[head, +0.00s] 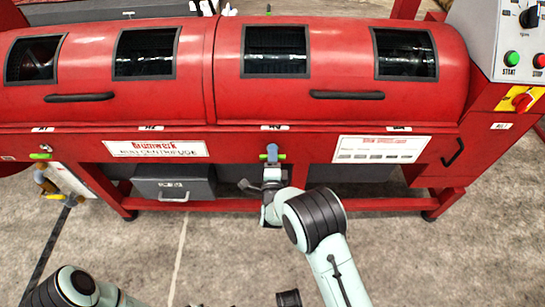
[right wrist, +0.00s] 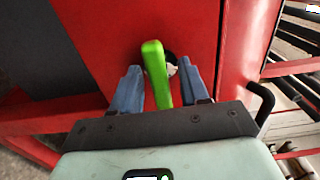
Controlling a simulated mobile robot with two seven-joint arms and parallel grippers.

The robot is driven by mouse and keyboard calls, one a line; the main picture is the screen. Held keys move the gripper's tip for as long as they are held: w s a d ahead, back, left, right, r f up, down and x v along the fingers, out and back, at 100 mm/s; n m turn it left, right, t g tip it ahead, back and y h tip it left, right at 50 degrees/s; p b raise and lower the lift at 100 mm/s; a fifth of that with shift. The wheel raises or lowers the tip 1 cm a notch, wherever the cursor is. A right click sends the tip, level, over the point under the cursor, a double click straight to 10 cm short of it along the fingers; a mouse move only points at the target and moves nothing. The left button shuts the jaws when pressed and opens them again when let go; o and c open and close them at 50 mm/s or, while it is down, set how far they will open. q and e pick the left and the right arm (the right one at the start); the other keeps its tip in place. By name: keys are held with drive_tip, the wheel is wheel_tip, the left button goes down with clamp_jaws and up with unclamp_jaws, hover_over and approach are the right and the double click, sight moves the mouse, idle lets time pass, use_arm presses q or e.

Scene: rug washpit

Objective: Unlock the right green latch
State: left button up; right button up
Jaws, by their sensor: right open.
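The right green latch (right wrist: 154,68) is a bright green lever on the red front of the machine. In the right wrist view it stands between the two blue fingers of my right gripper (head: 272,153). The gripper is open around it, with a gap visible on both sides. In the head view the gripper covers most of this latch. A second green latch (head: 40,156) sits at the far left of the red front, lying level. My left arm shows at the bottom left of the head view, but its gripper is not visible.
The red centrifuge (head: 225,141) has two curved lids with dark handles (head: 347,95). A grey box (head: 174,184) stands under it. A control panel (head: 522,45) with green and red buttons is at the right. The floor in front is mostly clear.

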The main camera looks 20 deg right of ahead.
clamp_jaws()
